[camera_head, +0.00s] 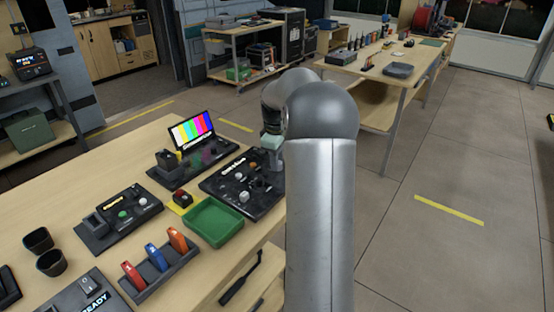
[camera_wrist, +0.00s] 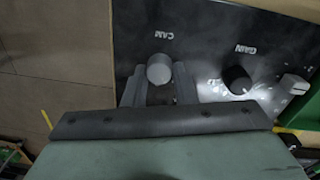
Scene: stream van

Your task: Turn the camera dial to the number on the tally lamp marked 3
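The CAM dial (camera_wrist: 159,69) is a round grey knob on a dark panel, under an upside-down "CAM" label in the wrist view. My gripper (camera_wrist: 160,75) has one finger on each side of it, and both fingers appear to touch its sides.
Beside the dial are a black GAIN knob (camera_wrist: 237,79) and a pale knob (camera_wrist: 293,85). A green tray (camera_head: 215,222) and a red button (camera_head: 181,198) on a yellow base lie near the panel. A colour-bar screen (camera_head: 192,130) stands behind. A second control box (camera_head: 120,217) is left.

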